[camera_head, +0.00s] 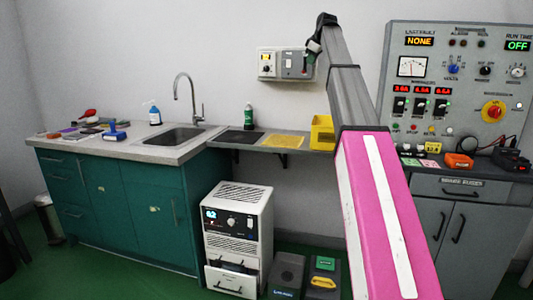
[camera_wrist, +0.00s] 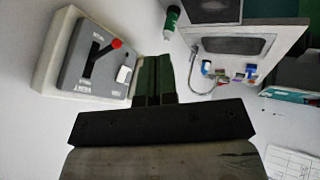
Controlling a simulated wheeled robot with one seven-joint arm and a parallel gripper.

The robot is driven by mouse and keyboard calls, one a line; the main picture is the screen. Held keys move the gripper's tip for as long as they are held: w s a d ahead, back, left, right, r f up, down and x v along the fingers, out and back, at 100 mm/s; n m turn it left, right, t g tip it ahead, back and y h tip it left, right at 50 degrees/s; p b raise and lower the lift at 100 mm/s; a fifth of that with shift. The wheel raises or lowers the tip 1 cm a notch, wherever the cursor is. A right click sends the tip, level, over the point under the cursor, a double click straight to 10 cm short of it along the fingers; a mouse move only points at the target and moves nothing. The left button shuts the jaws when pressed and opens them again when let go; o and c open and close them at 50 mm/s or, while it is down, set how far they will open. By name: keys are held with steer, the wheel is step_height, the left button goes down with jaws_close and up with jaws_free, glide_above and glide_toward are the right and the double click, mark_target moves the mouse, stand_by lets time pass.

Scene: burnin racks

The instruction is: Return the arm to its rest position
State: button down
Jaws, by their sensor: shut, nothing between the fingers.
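My arm, grey with a pink lower link, reaches up across the right half of the head view. My gripper (camera_head: 313,48) is at its far end, in front of the right side of a wall-mounted switch box (camera_head: 268,64). In the wrist view the two dark green fingers of my gripper (camera_wrist: 152,66) lie together, with nothing between them. The switch box (camera_wrist: 70,73) shows there to the left of the fingers, with a black lever with a red knob and a white block on its grey face. I cannot tell whether the fingers touch the box.
A grey control panel (camera_head: 464,62) stands at right above a cabinet (camera_head: 473,190). A narrow shelf (camera_head: 299,143) with a yellow bin (camera_head: 322,132) runs below the gripper. A sink counter (camera_head: 133,152) stands at left, a white floor unit (camera_head: 239,225) in the middle. Wall space above the sink is clear.

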steer(key=s+f+m+g, duration=0.15)
steer(key=s+f, duration=0.25)
steer(key=f, duration=1)
steer(key=s+f+m+g+h, duration=0.15)
steer(key=s+f, duration=0.25)
steer(key=f, duration=1.1)
steer(key=s+f+m, duration=0.3)
steer(key=s+f, duration=0.2)
steer(key=f, duration=0.9)
steer(key=s+a+f+m+g+h, duration=0.1)
steer(key=s+f+m+g, duration=0.2)
steer(key=s+f, duration=2.7)
steer(key=s+m, duration=0.1)
steer(key=m, duration=0.2)
steer(key=shift+s+f, duration=0.15)
steer(key=shift+s, duration=0.05)
steer(key=shift+a, duration=0.1)
